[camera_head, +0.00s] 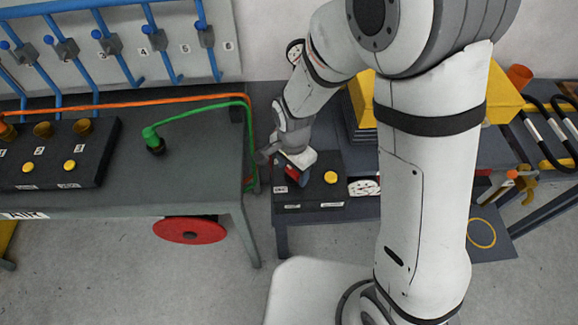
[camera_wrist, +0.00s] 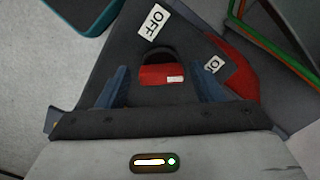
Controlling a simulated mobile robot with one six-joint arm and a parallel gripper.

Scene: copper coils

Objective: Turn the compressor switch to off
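The compressor switch is a red knob (camera_wrist: 162,75) with a small white mark, on a dark panel in the wrist view. Whether a finger touches the knob is unclear. In the head view my gripper (camera_head: 295,162) is over the left part of the dark control box (camera_head: 335,160) and hides most of the knob.
A yellow button (camera_head: 330,177) is right of my gripper on the box, with a gauge (camera_head: 363,187) farther right. A workbench (camera_head: 200,185) stands left, with orange (camera_head: 130,104) and green (camera_head: 200,106) hoses near its right edge. A red disc (camera_head: 190,230) is below it.

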